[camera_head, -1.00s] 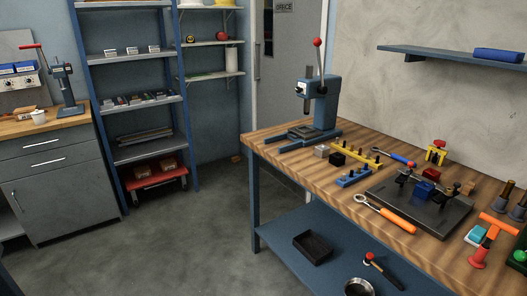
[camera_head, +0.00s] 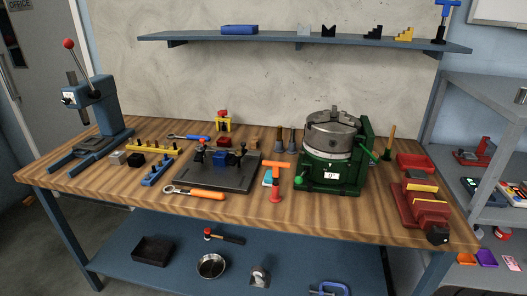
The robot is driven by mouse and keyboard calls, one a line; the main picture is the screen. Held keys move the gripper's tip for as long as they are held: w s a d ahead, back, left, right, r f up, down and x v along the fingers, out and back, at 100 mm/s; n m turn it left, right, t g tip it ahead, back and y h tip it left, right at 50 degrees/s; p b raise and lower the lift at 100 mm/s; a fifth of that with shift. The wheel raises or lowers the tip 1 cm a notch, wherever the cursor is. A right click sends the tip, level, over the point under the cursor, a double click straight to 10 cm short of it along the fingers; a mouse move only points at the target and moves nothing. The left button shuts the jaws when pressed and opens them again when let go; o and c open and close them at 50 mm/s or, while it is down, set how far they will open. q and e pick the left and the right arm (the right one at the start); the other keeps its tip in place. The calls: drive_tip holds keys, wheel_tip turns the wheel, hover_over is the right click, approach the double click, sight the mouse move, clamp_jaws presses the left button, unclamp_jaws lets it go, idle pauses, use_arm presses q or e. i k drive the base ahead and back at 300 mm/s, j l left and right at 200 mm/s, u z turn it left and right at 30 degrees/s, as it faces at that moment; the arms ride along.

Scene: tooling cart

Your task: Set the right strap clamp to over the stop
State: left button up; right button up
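A dark fixture plate (camera_head: 215,180) lies on the middle of the wooden bench. A blue block (camera_head: 220,159) sits on it between two small dark clamps. The left clamp (camera_head: 199,155) has a reddish top. The right strap clamp (camera_head: 239,156) is dark and stands just right of the blue block. It is too small to tell which way its strap points or which part is the stop. Neither of my grippers is in view.
An orange-handled wrench (camera_head: 195,192) lies in front of the plate. A red-and-orange T-handled tool (camera_head: 275,185) stands to its right, then a green-based chuck (camera_head: 330,172). A red vise (camera_head: 422,205) is at the right end, a press (camera_head: 98,110) at the left. A shelf (camera_head: 300,40) hangs above.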

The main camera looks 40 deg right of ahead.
sight(236, 160)
drive_tip(key=z, duration=1.05)
drive_tip(key=i+j, duration=0.15)
drive_tip(key=j, duration=0.25)
drive_tip(key=i+j+z, duration=0.1)
drive_tip(key=j, duration=0.3)
drive_tip(key=i+j+z, duration=0.1)
drive_tip(key=j, duration=0.3)
drive_tip(key=i+j, duration=0.15)
drive_tip(key=j, duration=0.25)
drive_tip(key=i+j+z, duration=0.1)
drive_tip(key=j, duration=0.3)
